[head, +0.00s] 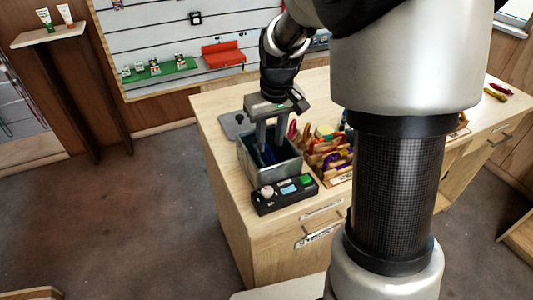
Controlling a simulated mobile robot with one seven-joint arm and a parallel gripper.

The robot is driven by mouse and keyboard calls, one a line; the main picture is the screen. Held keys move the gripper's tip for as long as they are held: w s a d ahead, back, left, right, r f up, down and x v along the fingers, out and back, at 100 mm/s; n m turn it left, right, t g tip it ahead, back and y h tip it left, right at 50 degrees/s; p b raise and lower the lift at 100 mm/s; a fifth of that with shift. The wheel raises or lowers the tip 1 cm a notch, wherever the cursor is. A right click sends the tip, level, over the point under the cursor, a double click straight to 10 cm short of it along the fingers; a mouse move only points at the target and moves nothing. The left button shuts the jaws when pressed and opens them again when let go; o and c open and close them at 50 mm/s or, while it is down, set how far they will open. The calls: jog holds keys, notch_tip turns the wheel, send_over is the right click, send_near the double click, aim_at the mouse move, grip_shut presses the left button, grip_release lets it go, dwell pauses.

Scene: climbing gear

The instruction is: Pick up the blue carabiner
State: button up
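My gripper (271,150) points straight down over an open grey metal box (273,175) on the wooden counter. Its two grey fingers stand apart with a clear gap between them, and their lower ends reach into the box. Dark blue shapes (267,157) show inside the box, between and beside the fingertips. One of them may be the blue carabiner, but its outline is too small and too shaded to make out. The fingers and the box walls hide part of the inside. I see no contact between the fingers and a blue shape.
A black control unit (285,194) adjoins the box's front. A grey flat plate (236,125) lies behind it to the left. A wooden organiser with colourful tools (330,152) stands close on the right. The counter's left end (212,112) is mostly bare. My arm hides much of the right.

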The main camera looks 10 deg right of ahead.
aim_at(268, 148)
jog(key=f, duration=0.4)
jog(key=shift+w+a+f, duration=0.15)
jog(key=shift+w+a, duration=0.15)
jog(key=shift+w, duration=0.1)
grip_shut()
notch_tip(268, 148, up, 10)
jog(key=shift+r+p, duration=0.1)
jog(key=shift+p, duration=0.3)
jog(key=c, duration=0.6)
grip_release()
grip_shut()
